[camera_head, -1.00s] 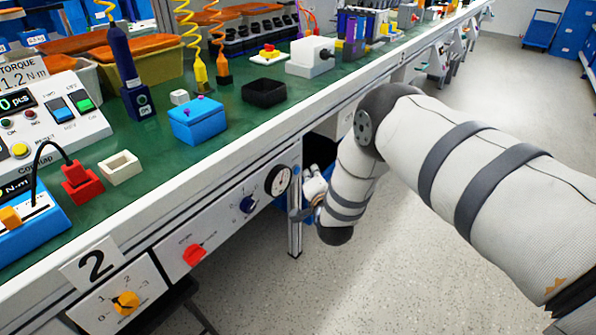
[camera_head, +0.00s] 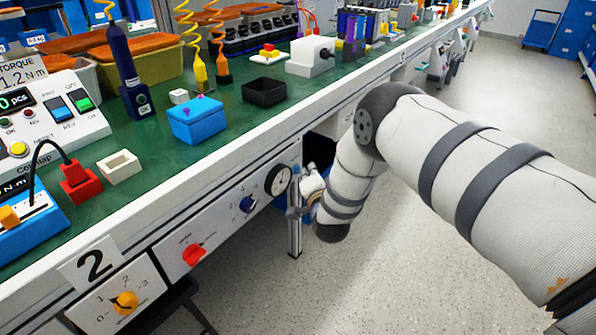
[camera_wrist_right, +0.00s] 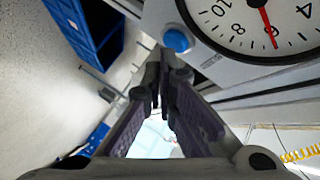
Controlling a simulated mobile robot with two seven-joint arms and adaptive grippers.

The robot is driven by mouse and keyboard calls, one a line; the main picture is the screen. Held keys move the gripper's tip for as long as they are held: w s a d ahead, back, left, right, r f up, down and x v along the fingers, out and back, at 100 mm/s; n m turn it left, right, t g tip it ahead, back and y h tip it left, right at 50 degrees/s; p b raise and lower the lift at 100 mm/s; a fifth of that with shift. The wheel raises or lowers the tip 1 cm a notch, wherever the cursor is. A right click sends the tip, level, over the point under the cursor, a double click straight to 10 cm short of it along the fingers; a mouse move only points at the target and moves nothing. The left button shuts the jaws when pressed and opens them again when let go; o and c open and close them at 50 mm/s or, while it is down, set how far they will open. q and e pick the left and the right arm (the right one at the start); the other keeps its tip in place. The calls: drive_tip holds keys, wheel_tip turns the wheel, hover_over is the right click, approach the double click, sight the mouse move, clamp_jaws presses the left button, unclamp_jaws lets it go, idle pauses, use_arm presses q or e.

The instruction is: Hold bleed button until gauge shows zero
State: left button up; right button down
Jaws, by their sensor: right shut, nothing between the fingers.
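The pressure gauge (camera_head: 278,180) is a round white dial on the bench's front panel. In the right wrist view the gauge (camera_wrist_right: 262,20) fills the upper right, its red needle pointing near 6. The bleed button (camera_wrist_right: 177,40) is a blue round cap on the panel beside the dial. My right gripper (camera_wrist_right: 162,68) is shut and empty, its fingertips close to the button; I cannot tell whether they touch it. In the head view my right gripper (camera_head: 298,192) is beside the gauge and partly hides the panel's end. My left gripper is out of view.
The front panel also carries a blue knob (camera_head: 247,204), a red knob (camera_head: 194,254) and a yellow knob (camera_head: 125,302). The green bench top (camera_head: 150,205) above holds boxes and tools.

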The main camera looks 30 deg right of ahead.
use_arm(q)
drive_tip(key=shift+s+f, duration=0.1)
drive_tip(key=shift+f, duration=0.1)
use_arm(e)
drive_tip(key=shift+w+a, duration=0.2)
drive_tip(key=shift+w, duration=0.2)
idle(1.6)
idle(1.2)
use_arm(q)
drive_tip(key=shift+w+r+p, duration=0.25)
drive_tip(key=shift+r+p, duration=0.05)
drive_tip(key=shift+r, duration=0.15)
use_arm(e)
drive_tip(key=shift+s+d, duration=0.35)
drive_tip(key=shift+s, duration=0.45)
